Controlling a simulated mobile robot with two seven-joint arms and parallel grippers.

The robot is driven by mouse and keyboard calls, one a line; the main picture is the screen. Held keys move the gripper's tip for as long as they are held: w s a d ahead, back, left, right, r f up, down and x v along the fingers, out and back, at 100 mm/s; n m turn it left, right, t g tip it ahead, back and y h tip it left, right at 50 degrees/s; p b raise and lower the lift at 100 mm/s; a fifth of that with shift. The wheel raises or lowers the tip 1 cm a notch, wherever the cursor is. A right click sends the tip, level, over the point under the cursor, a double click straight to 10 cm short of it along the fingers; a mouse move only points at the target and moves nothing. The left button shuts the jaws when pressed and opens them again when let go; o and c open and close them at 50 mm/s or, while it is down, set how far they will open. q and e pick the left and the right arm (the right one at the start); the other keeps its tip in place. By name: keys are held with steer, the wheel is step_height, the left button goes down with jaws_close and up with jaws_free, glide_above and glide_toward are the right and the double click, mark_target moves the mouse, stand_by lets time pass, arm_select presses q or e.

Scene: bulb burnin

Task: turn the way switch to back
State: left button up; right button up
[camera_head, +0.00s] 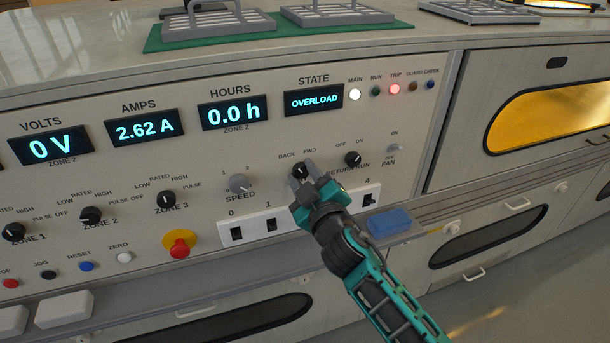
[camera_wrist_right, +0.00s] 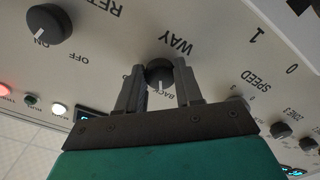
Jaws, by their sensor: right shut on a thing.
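The way switch is a small black knob (camera_head: 301,169) on the grey panel, under the words BACK and FWD. My right gripper (camera_head: 303,182) reaches it from below right, and its fingers hide part of the knob and its label. In the right wrist view the knob (camera_wrist_right: 160,73) sits between the two fingers of the gripper (camera_wrist_right: 158,86), which is shut on it. A pale pointer mark on the knob faces the gripper, close to the partly hidden word BACK. My left gripper is not in view.
The grey speed knob (camera_head: 239,184) is left of the way switch; the return/run knob (camera_head: 353,159) is right. A row of black rocker switches (camera_head: 271,224) lies below. A red stop button (camera_head: 179,246) stands lower left. The state display (camera_head: 314,100) reads OVERLOAD, with the trip lamp (camera_head: 395,89) lit red.

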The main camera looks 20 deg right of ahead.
steer(key=o, duration=1)
steer(key=shift+o, duration=0.2)
steer(key=s, duration=1.3)
steer(key=shift+d+b, duration=0.2)
steer(key=shift+b, duration=0.2)
steer(key=s+f+m+g+p, duration=0.1)
steer(key=s+f+m+g, duration=0.1)
steer(key=s+f, duration=0.3)
steer(key=s+d+f+m+g+y+p, duration=0.1)
steer(key=s+f+m+g, duration=0.2)
steer(key=f, duration=1)
steer(key=s+g, duration=0.2)
steer(key=s, duration=0.1)
steer(key=shift+f+m+p, duration=0.3)
steer(key=shift+f, duration=0.05)
